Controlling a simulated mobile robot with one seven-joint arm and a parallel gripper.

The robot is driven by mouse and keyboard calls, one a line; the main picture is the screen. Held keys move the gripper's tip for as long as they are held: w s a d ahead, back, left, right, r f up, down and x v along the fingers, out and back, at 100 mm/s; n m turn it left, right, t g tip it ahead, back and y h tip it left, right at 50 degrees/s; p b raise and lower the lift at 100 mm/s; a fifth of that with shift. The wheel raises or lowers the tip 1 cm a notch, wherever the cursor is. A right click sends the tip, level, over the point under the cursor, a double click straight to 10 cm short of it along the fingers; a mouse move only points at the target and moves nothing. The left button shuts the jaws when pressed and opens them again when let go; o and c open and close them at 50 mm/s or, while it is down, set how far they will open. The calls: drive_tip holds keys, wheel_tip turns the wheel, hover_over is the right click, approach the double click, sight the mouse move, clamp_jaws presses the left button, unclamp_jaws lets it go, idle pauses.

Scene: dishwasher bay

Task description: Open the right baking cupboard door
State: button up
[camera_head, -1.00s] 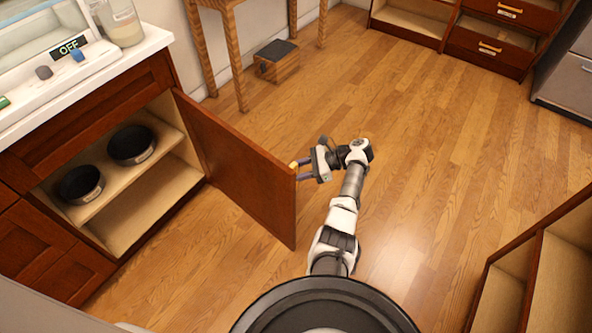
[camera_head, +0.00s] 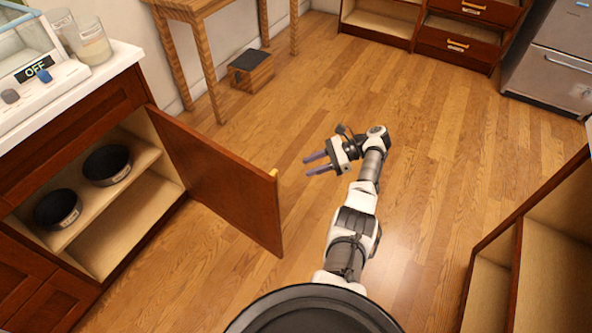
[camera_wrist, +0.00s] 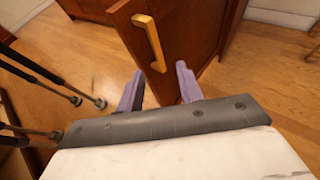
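The right cupboard door (camera_head: 222,182) is a red-brown panel standing wide open, swung out from the cabinet over the floor. Its brass handle (camera_head: 274,174) shows as a small bit at the door's free edge. In the wrist view the handle (camera_wrist: 150,42) is a vertical bar on the door face (camera_wrist: 178,30), ahead of my fingers. My gripper (camera_head: 312,164) is open and empty, apart from the door, to the right of its free edge. In the wrist view my gripper's two purple fingers (camera_wrist: 159,88) are spread with nothing held between them.
The open cupboard holds two dark round pans (camera_head: 107,164) on its shelf (camera_head: 128,178). A wooden table (camera_head: 187,8) and small step stool (camera_head: 250,70) stand behind. Another open cabinet (camera_head: 540,250) is at right. Wooden floor around my gripper is clear.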

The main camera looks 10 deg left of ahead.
drive_tip(key=shift+v, duration=0.95)
